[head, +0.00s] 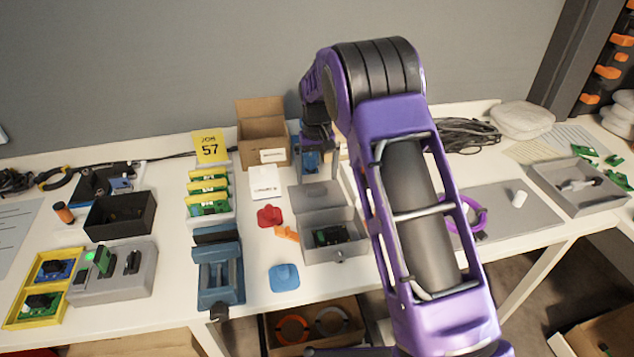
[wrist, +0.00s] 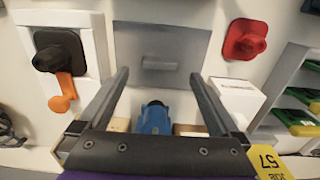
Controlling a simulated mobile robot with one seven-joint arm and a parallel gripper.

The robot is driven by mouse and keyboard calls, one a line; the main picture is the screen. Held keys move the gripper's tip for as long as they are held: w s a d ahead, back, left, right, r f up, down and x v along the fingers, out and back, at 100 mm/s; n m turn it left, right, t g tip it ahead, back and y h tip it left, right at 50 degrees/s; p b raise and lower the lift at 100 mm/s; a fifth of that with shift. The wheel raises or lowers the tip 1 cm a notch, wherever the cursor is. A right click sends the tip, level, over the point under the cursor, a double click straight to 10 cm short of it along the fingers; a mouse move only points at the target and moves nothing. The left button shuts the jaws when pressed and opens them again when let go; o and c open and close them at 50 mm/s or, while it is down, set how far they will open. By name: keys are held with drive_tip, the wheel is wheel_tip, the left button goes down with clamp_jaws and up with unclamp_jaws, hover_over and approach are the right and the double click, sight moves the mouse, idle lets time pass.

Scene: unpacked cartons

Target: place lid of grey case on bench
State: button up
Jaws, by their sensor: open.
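The grey case (head: 345,246) stands open on the bench (head: 265,330), with a green circuit board inside. A flat grey lid (head: 313,196) shows just behind it. In the wrist view the lid (wrist: 200,40) appears to lie flat on the white surface, with a small raised bar handle in its middle. My gripper (head: 318,172) is behind the lid in the head view, partly hidden by my arm. In the wrist view its two fingers (wrist: 158,82) are spread with nothing between the tips, apart from the lid's handle. The height above the bench is unclear.
A carton (head: 262,140) stands at the back. In the wrist view, a black knob (wrist: 60,52), an orange piece (wrist: 63,92) and a blue object (wrist: 155,119) are close by.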

sight(317, 188)
wheel_tip(317, 188, up, 8)
drive_tip(key=shift+f+p, duration=0.2)
drive_tip(key=shift+p, duration=0.25)
